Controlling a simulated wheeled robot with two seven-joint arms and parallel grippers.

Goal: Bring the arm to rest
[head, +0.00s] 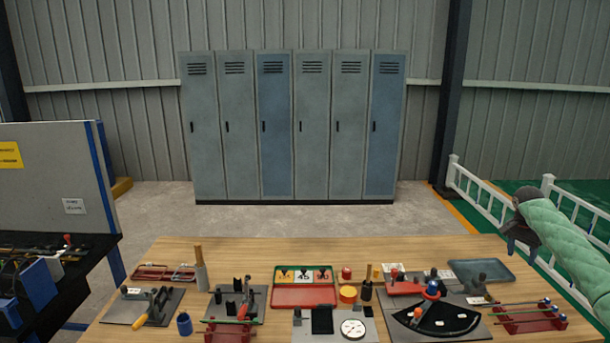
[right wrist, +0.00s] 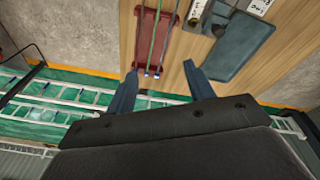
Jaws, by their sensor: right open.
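My right arm, in a pale green quilted sleeve, comes in from the right edge of the head view. Its dark right gripper (head: 518,238) is above the right end of the wooden table (head: 425,255), partly turned away. In the right wrist view the two blue-grey fingers of the right gripper (right wrist: 163,84) stand wide apart with nothing between them. Beyond the fingertips are a red rack with rods (right wrist: 152,45) and a blue-grey tray (right wrist: 238,46) on the table, both apart from the fingers. My left gripper is in neither view.
The table holds several tools and fixtures, among them a red rack (head: 528,317), a blue-grey tray (head: 482,271), a black curved plate (head: 437,319) and a round dial (head: 353,328). A white railing (head: 482,188) stands at the right. Lockers (head: 292,125) stand behind.

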